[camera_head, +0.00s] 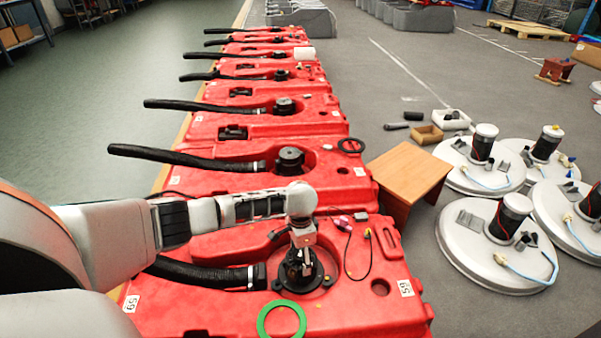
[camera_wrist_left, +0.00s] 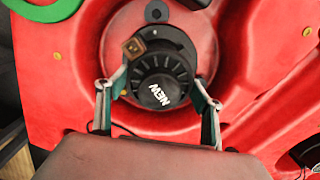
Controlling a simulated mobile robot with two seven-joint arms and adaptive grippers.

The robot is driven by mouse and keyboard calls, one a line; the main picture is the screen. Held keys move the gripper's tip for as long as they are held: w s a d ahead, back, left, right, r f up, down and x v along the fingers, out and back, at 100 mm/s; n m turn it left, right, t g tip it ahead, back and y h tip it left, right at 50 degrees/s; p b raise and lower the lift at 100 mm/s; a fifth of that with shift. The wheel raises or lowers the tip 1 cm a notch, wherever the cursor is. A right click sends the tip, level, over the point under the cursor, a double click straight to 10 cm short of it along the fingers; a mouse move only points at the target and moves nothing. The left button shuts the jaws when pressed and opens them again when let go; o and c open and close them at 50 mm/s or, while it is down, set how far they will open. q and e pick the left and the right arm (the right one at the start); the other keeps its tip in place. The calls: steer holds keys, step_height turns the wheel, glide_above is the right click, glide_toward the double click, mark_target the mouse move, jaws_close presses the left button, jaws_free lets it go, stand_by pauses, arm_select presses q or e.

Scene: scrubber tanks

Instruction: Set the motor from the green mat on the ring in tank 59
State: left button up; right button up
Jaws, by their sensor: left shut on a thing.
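The black motor (camera_wrist_left: 163,82), marked NEW and with a brown connector, is between the two fingers of my left gripper (camera_wrist_left: 160,88) in the left wrist view. The gripper is shut on it. In the head view my left gripper (camera_head: 298,266) points down into the round recess of red tank 59 (camera_head: 215,315). The motor is over the black ring (camera_head: 318,277) there; whether it rests fully on it I cannot tell. The green mat (camera_head: 281,335), ring-shaped, lies empty on the tank's near edge. My right gripper is not in view.
A black hose (camera_head: 200,271) runs into the recess from the left. A loose cable with a connector (camera_head: 367,234) lies right of the recess. More red tanks with motors stand in a row behind. A wooden stool (camera_head: 410,170) and round white lids (camera_head: 490,255) stand at right.

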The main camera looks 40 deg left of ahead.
arm_select(q)
steer(key=shift+w+r, duration=0.15)
steer(key=shift+w, duration=0.05)
steer(key=o, duration=2.2)
steer(key=shift+c, duration=0.2)
steer(key=shift+s, duration=0.1)
steer(key=o, duration=0.4)
steer(key=shift+s+f, duration=0.15)
steer(key=shift+f, duration=0.05)
steer(key=shift+r, duration=0.1)
